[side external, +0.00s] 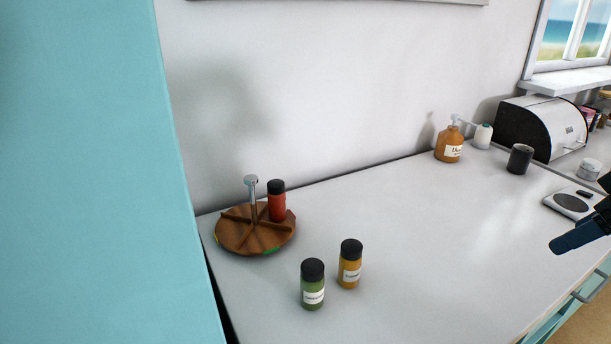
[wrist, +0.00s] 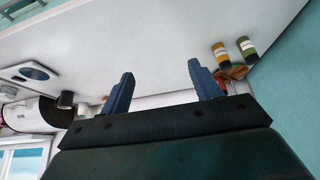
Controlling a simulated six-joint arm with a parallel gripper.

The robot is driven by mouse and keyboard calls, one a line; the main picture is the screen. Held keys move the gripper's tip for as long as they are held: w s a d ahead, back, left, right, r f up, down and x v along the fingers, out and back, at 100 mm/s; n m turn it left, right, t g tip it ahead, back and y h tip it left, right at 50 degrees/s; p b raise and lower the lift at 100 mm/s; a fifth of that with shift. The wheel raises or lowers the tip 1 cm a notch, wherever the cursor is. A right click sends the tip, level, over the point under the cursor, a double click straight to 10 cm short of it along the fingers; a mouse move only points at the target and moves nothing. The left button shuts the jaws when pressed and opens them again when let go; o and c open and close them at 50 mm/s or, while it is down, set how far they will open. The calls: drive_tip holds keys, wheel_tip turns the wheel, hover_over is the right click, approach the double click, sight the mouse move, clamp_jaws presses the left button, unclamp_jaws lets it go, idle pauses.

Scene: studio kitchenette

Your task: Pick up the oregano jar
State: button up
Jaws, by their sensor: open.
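Two jars with black caps stand upright on the white counter: a green one (side external: 313,291) and a yellow-brown one (side external: 349,272) just right of and behind it. Their labels are too small to read; the green contents look like a dried herb such as oregano. The green jar (wrist: 245,45) and yellow jar (wrist: 219,50) also show at the upper right of the upside-down wrist view. My gripper (side external: 577,238) is at the far right of the side view, well away from the jars. In the wrist view my gripper (wrist: 160,70) is open, with nothing between its fingers.
A wooden divided turntable (side external: 236,238) with a metal post holds a red jar (side external: 277,204) behind the two jars. A teal panel (side external: 90,180) bounds the left. A soap bottle (side external: 449,146), black cup (side external: 520,159), bread bin (side external: 535,125) and scale (side external: 572,203) stand right. The middle counter is clear.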

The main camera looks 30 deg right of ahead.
drive_tip(key=shift+w, duration=0.1)
drive_tip(key=n+g+y, duration=0.3)
drive_tip(key=n+y, duration=0.1)
drive_tip(key=n, duration=0.8)
approach(320, 265)
drive_tip(key=f, duration=0.1)
drive_tip(key=shift+w+a+f, duration=0.1)
drive_tip(key=shift+w+a, duration=0.15)
drive_tip(key=shift+w, duration=0.05)
drive_tip(key=shift+f, duration=0.1)
drive_tip(key=shift+x, duration=4.2)
drive_tip(key=shift+s+f, duration=0.1)
drive_tip(key=shift+x, duration=2.5)
